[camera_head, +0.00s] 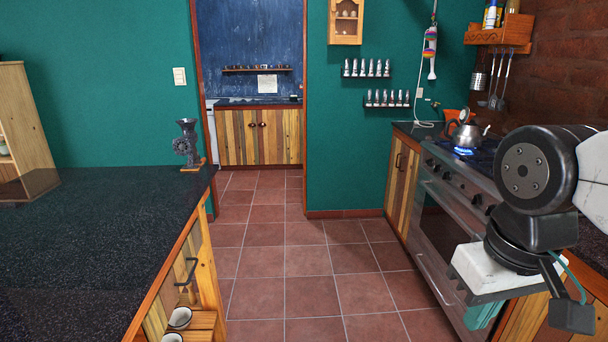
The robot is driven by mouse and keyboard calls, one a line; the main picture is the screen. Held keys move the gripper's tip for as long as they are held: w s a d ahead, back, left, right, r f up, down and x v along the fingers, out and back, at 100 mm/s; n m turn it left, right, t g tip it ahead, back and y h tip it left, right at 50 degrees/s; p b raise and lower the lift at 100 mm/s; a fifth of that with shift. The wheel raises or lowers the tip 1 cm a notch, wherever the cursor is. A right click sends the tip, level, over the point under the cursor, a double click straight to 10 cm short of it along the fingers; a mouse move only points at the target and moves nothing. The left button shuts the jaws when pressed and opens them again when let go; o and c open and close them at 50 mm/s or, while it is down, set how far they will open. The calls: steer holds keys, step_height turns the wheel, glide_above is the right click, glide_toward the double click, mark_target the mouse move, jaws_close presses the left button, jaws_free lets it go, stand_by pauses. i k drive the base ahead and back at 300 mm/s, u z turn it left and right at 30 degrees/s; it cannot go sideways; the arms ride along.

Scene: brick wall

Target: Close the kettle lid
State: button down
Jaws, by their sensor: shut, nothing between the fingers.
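The metal kettle (460,139) stands on the stove at the right, over a blue gas flame. A dark handle arches over its top and its spout points right. The kettle is small in view, and I cannot tell how its lid sits. My gripper (572,316) hangs at the lower right, in front of the stove and well apart from the kettle. It is shut and holds nothing.
The steel stove (437,220) stands along the right wall beside a wooden cabinet (401,178). A dark counter (95,235) with a grinder (187,146) fills the left. The tiled floor (300,262) between them is clear.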

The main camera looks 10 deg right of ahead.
mark_target(466, 111)
steer(key=u, duration=0.05)
steer(key=i, duration=2)
steer(key=z, duration=0.65)
steer(key=i, duration=1.85)
steer(key=z, duration=0.65)
steer(key=i, duration=0.3)
steer(key=z, duration=0.2)
